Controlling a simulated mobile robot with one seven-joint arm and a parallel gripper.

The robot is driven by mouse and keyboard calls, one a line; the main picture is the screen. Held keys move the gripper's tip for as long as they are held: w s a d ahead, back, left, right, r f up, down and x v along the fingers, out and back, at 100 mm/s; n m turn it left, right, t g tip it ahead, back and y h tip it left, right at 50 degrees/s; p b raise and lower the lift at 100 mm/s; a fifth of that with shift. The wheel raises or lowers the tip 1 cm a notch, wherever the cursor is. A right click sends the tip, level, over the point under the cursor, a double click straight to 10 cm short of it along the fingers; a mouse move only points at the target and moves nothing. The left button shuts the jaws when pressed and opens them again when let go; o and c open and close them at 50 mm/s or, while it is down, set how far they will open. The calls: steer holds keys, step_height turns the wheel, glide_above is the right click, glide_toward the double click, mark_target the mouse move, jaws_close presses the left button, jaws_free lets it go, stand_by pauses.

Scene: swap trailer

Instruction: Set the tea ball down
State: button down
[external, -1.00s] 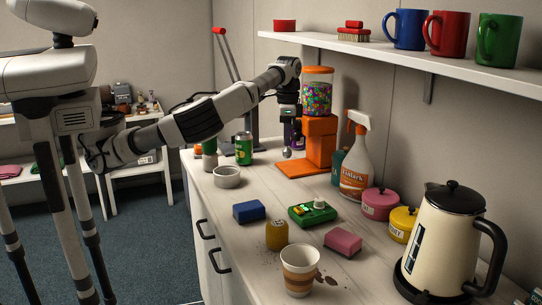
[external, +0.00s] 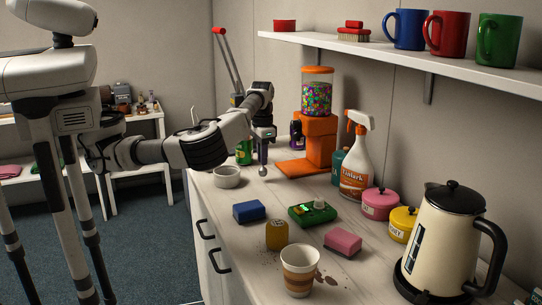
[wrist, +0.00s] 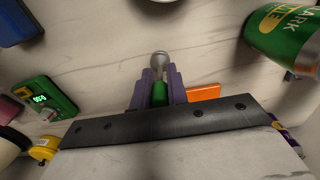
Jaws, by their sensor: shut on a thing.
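The tea ball (external: 263,171) is a small silver ball on a handle, hanging below my gripper (external: 263,150) in the external view. My gripper is shut on its green handle. In the wrist view the silver ball (wrist: 159,61) sticks out past the purple fingers (wrist: 159,92), with the green handle between them. The ball is low over the white counter (external: 205,195), between the white bowl and the orange dispenser's base. I cannot tell whether it touches the counter.
The orange dispenser (external: 318,140) stands right and behind. A green can (external: 243,152) is behind the bowl.

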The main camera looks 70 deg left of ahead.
stand_by(0.3)
steer(key=w+d+r+m+b, duration=0.35)
steer(key=d+r+m, duration=0.55)
steer(key=d+r, duration=1)
steer(key=f, duration=1.3)
steer(key=f+b, duration=0.1)
steer(key=f, duration=0.6)
steer(key=shift+s+d+f, duration=0.25)
steer(key=shift+d+f, duration=0.05)
steer(key=shift+d, duration=0.1)
steer(key=shift+f, duration=0.2)
steer(key=c, duration=1.4)
jaws_free()
